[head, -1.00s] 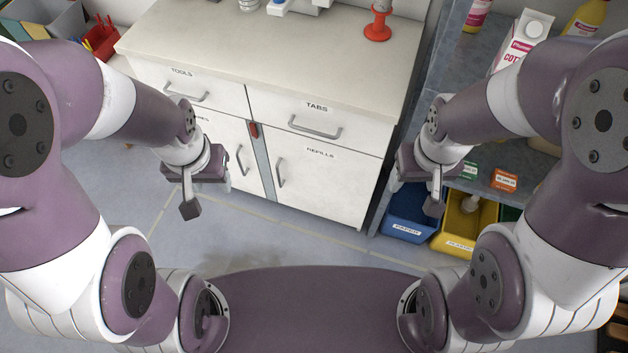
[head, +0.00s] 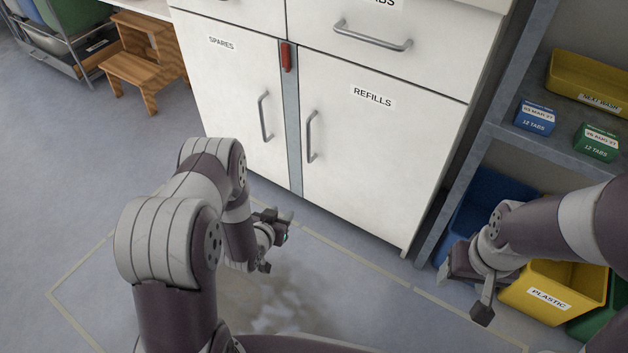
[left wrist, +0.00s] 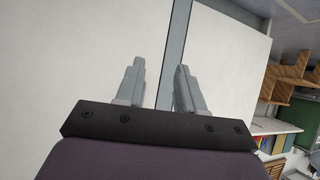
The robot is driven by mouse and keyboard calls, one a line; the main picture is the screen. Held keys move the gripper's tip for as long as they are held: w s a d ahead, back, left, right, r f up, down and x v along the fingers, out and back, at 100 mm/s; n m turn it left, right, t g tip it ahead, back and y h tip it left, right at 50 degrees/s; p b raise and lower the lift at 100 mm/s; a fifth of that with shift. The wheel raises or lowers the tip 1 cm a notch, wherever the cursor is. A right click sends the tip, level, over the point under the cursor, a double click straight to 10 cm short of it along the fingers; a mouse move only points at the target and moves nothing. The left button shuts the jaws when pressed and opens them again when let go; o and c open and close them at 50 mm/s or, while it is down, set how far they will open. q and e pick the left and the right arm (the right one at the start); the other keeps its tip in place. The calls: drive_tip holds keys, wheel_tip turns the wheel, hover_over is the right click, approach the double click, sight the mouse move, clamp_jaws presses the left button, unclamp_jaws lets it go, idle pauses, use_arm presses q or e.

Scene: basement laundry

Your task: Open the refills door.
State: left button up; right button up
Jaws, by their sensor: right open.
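The white refills door (head: 375,165) is shut in the head view, with its label near the top. Its grey vertical bar handle (head: 310,136) is on its left edge. My left gripper (head: 276,228) is low in front of the cabinet, below and left of that handle, apart from it. In the left wrist view its two fingers (left wrist: 157,75) are spread with nothing between them. There the refills door (left wrist: 75,60) appears left of the grey strip; no handle shows. My right gripper (head: 466,285) is open and empty at the right, by the shelf bins.
The shut spares door (head: 230,95) is left of the grey strip (head: 291,130), which bears a red piece (head: 287,57). The tabs drawer (head: 400,45) is above. A shelf unit (head: 490,140) and yellow plastic bin (head: 555,290) stand right. Floor before the door is clear.

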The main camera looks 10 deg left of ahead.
sight(308, 144)
use_arm(q)
drive_tip(key=w+d+r+t+h, duration=0.1)
drive_tip(key=w+r+t, duration=0.15)
drive_tip(key=r, duration=0.25)
drive_tip(key=w+d+r+t, duration=0.1)
drive_tip(key=r+t, duration=0.2)
drive_tip(key=r, duration=0.2)
drive_tip(key=shift+m+t, duration=0.25)
drive_tip(key=shift+m, duration=0.15)
drive_tip(key=w+b, duration=0.2)
drive_tip(key=w, duration=0.2)
drive_tip(key=w+d+b, duration=0.1)
drive_tip(key=w+b, duration=0.1)
drive_tip(key=w, duration=0.2)
drive_tip(key=w+b, duration=0.1)
drive_tip(key=w, duration=0.3)
drive_tip(key=shift+w+d+b, duration=0.1)
drive_tip(key=shift+d+b, duration=0.05)
drive_tip(key=shift+b, duration=0.25)
drive_tip(key=shift+w+r, duration=0.1)
drive_tip(key=shift+w, duration=0.1)
clamp_jaws()
